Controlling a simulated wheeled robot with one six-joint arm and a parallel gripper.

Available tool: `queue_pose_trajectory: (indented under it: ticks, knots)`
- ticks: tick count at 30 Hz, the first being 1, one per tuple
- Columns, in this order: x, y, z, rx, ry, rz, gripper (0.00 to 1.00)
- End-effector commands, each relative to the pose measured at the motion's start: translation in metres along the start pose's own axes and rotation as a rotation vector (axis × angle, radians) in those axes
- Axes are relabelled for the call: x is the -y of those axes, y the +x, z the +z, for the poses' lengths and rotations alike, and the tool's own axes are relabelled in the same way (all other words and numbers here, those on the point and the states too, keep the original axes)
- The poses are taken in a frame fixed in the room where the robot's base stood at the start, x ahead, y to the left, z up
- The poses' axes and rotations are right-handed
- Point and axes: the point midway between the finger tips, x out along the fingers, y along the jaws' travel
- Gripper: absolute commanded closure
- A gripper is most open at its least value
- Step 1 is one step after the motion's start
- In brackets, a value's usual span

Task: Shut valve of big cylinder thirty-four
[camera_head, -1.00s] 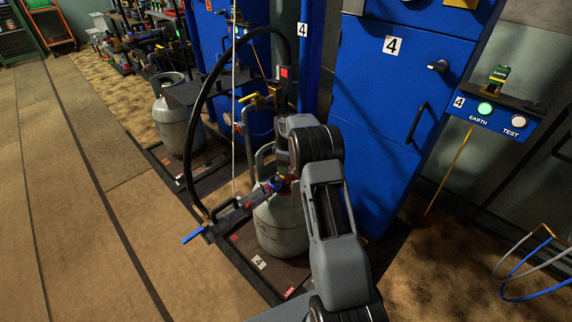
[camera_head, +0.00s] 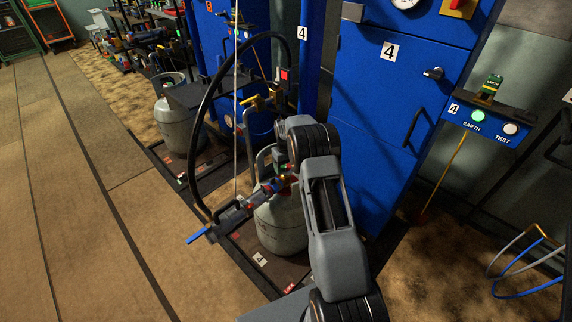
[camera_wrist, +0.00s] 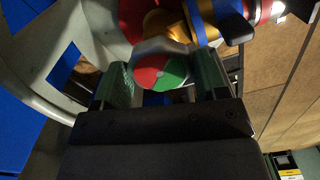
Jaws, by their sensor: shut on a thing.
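The big grey cylinder (camera_head: 283,228) stands upright on the scale platform marked 4, partly hidden behind my arm. No number thirty-four is readable on it. Its valve wheel (camera_wrist: 165,73), with a red and green face, sits between the fingers of my gripper (camera_wrist: 161,82) in the wrist view. My gripper is shut on this wheel. In the head view my wrist is over the top of the cylinder, and the fingers are hard to make out. A filling head with a blue lever (camera_head: 206,234) sticks out to the left of the valve.
A black hose (camera_head: 196,150) arches over the cylinder's left side. A blue cabinet (camera_head: 370,105) marked 4 stands behind. Another grey cylinder (camera_head: 177,126) stands further back left. A panel (camera_head: 489,122) with EARTH and TEST buttons is at right. The floor at left is clear.

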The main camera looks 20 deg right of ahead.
Motion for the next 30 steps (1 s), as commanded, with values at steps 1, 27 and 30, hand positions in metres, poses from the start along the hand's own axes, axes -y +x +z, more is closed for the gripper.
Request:
queue_pose_trajectory:
  ticks: [1,27,30]
  knots:
    - [-0.0005,-0.0023,-0.0006,-0.002,0.044,0.002,0.57]
    - [-0.0008,-0.0018,-0.0012,-0.006,0.870,0.001,0.57]
    - [-0.0009,-0.0019,-0.0013,-0.006,0.965,0.001,0.57]
